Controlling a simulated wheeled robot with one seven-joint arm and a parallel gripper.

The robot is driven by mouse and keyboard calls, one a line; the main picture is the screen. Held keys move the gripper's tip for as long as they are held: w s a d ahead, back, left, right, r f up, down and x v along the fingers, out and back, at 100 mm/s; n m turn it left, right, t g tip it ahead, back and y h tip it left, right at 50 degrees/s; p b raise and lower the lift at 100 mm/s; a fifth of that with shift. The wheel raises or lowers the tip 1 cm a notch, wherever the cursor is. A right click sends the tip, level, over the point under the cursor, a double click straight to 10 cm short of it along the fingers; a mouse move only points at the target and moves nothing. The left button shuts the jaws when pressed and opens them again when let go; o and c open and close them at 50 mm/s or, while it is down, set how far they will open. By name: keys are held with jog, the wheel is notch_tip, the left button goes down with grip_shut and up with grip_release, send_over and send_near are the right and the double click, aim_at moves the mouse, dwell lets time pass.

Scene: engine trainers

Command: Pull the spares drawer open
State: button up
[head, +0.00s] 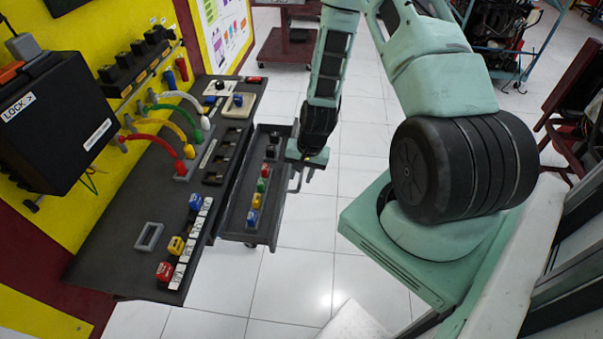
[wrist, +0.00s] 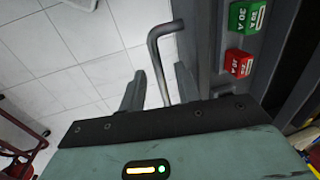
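The spares drawer (head: 236,222) stands pulled out from under the bench in the head view. A row of coloured fuse blocks lies inside it. Its grey bar handle (head: 297,181) is on the side facing my arm. My gripper (head: 308,164) is at this handle. In the wrist view the bent handle (wrist: 156,66) passes between the two fingers of my gripper (wrist: 160,88). The fingers are apart, with gaps showing beside the bar. A green block (wrist: 246,15) and a red block (wrist: 238,62) show in the drawer there.
The dark bench top (head: 115,245) holds coloured cables, switches and a row of labelled blocks. A black lock box (head: 50,125) is at the left. The tiled floor (head: 292,285) is clear in front of the drawer. A red cart (head: 285,48) stands farther back.

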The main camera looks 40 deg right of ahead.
jog(key=shift+r, duration=0.1)
notch_tip(320, 180, up, 17)
jog(key=s+d+b, duration=0.2)
jog(key=shift+s, duration=0.3)
dwell(0.8)
